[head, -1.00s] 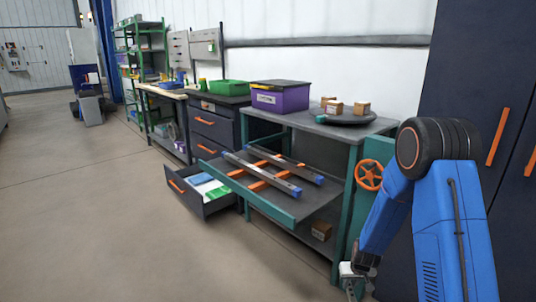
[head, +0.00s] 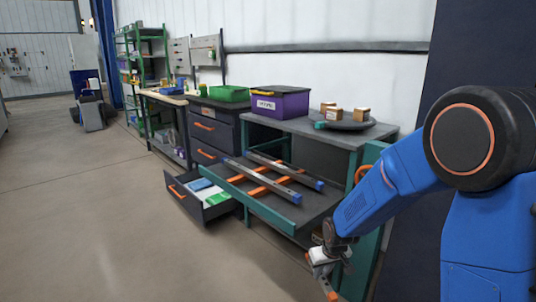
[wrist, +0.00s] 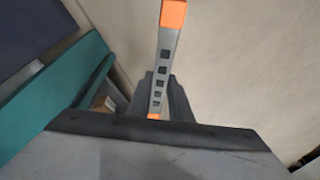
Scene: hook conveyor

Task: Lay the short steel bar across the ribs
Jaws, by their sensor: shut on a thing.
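My gripper (head: 328,262) is low in front of the teal workbench, at its right end in the head view. It is shut on the short steel bar (head: 325,284), a grey bar with orange ends. In the wrist view the bar (wrist: 168,45) has square holes and runs between the dark fingers (wrist: 159,102). The orange ribs (head: 256,190) lie on the teal-edged pull-out tray (head: 270,212), up and left of my gripper. Two longer steel bars with blue ends, a front one (head: 262,181) and a back one (head: 285,169), lie across the ribs.
Above the tray is a grey bench top with a purple box (head: 278,103) and a round dark plate (head: 345,124) carrying brown blocks. An open drawer (head: 200,200) stands out left of the tray. An orange handwheel (head: 364,172) is partly behind my arm.

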